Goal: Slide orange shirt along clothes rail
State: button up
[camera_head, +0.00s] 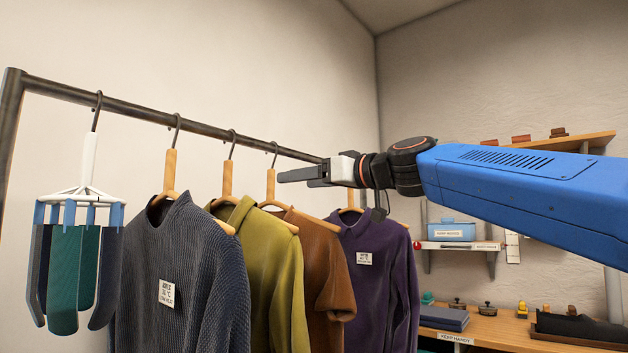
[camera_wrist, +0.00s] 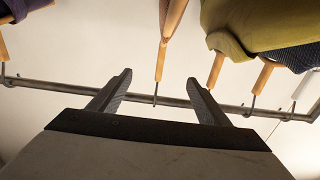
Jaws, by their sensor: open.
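The orange shirt (camera_head: 328,262), brownish orange, hangs from a wooden hanger (camera_head: 271,186) on the dark metal clothes rail (camera_head: 205,128), between an olive shirt and a purple one. My gripper (camera_head: 281,176) is open and reaches in from the right, just below the rail, its fingers overlapping the purple shirt's side of that hanger in the head view. In the wrist view, the two fingers of my gripper (camera_wrist: 160,80) stand apart, and the wooden neck of the middle hanger (camera_wrist: 160,62) shows between them. Whether it lies within their depth I cannot tell. The rail (camera_wrist: 150,100) crosses behind the fingers.
The olive shirt (camera_head: 262,255), the dark grey sweater (camera_head: 190,285) and a clip dryer with socks (camera_head: 90,190) hang to the left. The purple shirt (camera_head: 378,262) hangs to the right, below my gripper. Shelves and a wooden counter (camera_head: 490,328) stand at the right.

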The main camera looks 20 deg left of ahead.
aim_at(274, 184)
jog(key=shift+x, duration=5.8)
grip_shut()
